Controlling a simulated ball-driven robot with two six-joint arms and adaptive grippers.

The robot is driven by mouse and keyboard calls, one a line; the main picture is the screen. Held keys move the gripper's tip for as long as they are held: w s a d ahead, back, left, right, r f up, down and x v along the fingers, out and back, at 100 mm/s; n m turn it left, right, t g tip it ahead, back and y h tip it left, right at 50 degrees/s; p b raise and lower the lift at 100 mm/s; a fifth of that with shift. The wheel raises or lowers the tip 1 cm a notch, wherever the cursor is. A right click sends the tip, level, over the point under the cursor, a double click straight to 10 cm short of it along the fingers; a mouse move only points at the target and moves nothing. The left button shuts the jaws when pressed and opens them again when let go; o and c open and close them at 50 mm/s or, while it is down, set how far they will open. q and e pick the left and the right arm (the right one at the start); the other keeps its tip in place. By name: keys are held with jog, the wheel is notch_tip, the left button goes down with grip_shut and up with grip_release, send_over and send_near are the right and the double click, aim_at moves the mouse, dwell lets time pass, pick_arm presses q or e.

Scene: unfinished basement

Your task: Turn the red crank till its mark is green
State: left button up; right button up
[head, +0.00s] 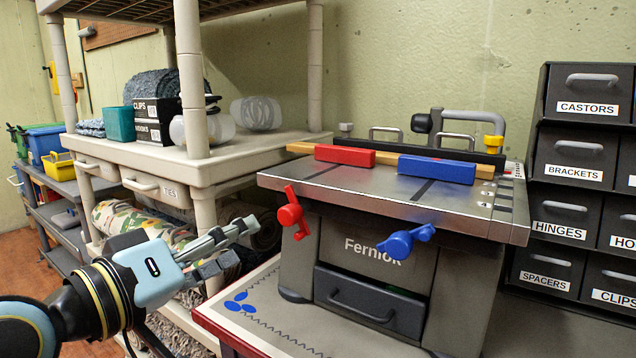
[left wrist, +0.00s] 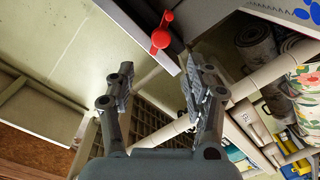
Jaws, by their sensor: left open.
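The red crank (head: 292,214) sits on the front left of the grey Fernlok machine (head: 330,238), with its lever slanting from upper left to lower right. It also shows in the left wrist view (left wrist: 162,37), ahead of the fingers. I cannot make out a mark or its colour. My left gripper (head: 240,243) is open and empty, to the left of the crank and slightly lower, apart from it. Its two fingers are spread in the left wrist view (left wrist: 160,68). My right gripper is not in view.
A blue crank (head: 404,240) sits to the right on the same machine. Red (head: 345,155) and blue (head: 436,169) blocks lie on the metal top (head: 380,192). A cream shelf (head: 205,215) stands behind my left gripper. Labelled drawers (head: 565,205) stand at right.

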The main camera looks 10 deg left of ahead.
aim_at(284, 219)
pick_arm(q)
jog(key=w+d+n+p, duration=0.1)
jog(key=w+n+p, duration=0.1)
jog(key=n, duration=0.7)
jog(key=w+d+n+p, duration=0.1)
jog(key=w+n+p, duration=0.1)
jog(key=w+n, duration=0.3)
jog(key=w+d+f+n+p, duration=0.1)
jog(key=w+n, duration=0.3)
jog(key=n, duration=0.8)
jog(key=shift+w+d+n+t+h+p, duration=0.1)
jog(key=shift+d+n+t+h+p, duration=0.2)
jog(key=shift+d+n+p, duration=0.1)
jog(key=shift+c, duration=0.4)
grip_shut()
